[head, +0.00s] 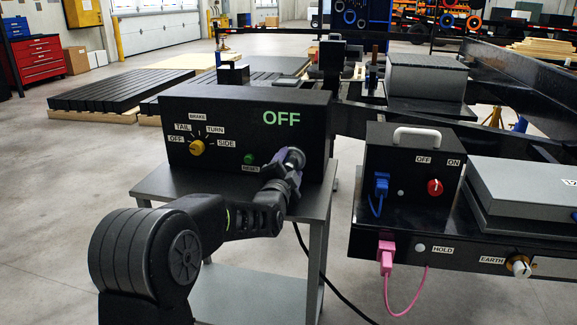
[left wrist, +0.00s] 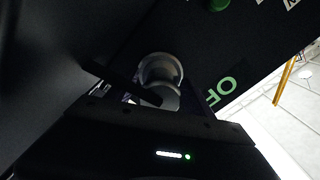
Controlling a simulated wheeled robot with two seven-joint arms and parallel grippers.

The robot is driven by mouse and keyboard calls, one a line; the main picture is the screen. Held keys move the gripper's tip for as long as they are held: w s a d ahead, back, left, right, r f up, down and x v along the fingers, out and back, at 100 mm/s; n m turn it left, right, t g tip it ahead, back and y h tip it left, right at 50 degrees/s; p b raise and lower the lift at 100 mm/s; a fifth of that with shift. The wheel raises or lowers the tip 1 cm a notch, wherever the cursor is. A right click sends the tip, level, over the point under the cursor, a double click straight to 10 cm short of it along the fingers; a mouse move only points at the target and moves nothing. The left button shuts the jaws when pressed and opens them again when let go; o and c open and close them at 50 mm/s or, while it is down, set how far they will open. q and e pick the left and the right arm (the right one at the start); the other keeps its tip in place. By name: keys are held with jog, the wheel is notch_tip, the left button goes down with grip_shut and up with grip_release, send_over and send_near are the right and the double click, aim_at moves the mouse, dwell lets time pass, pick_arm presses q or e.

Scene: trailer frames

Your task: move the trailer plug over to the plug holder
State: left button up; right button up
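My left gripper (head: 287,172) is at the front of the black control box, beside the green reset button. A grey round connector (head: 294,157), which looks like the trailer plug, is at its fingertips, against or close to the box face. In the left wrist view the grey connector (left wrist: 161,70) is just ahead of the gripper, with dark parts around it. Whether the fingers are closed on it is too dark to tell. A black cable (head: 312,262) hangs below the gripper to the floor. I cannot pick out the plug holder with certainty. My right gripper is not in view.
The control box (head: 222,105) shows a green OFF and a yellow knob (head: 197,147), and stands on a grey table (head: 165,183). To the right, a smaller black box (head: 408,152) holds a blue plug (head: 381,184); below it is a pink plug (head: 386,252) with a looping cable.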

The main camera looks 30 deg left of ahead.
pick_arm(q)
grip_shut()
dwell(0.4)
jog(key=shift+s, duration=0.15)
jog(key=shift+p+v, duration=0.4)
jog(key=shift+v, duration=2.45)
